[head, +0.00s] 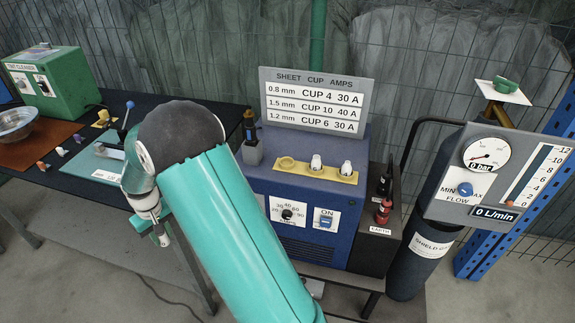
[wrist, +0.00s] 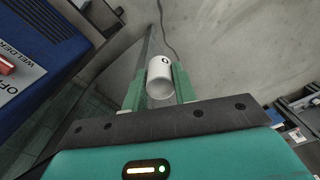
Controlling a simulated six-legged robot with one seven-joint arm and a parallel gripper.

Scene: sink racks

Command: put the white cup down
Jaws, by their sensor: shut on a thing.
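A white cup (wrist: 159,76) with a dark mark partly in view sits between the two green fingers of my gripper (wrist: 159,88) in the wrist view. The fingers are shut on its sides, and it is held in the air above the grey floor. Two other small white cups, (head: 316,163) and (head: 347,169), stand on a yellow rack (head: 330,177) on the blue machine, right of a yellow ring-shaped spot (head: 287,163).
A sign (head: 317,101) listing cup numbers and amps stands behind the rack. The blue machine (head: 262,192) has a knob and a switch in front. A gauge panel (head: 490,180) and gas bottle stand at right. The dark bench (head: 75,180) holds a teal plate, small pieces and a bowl.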

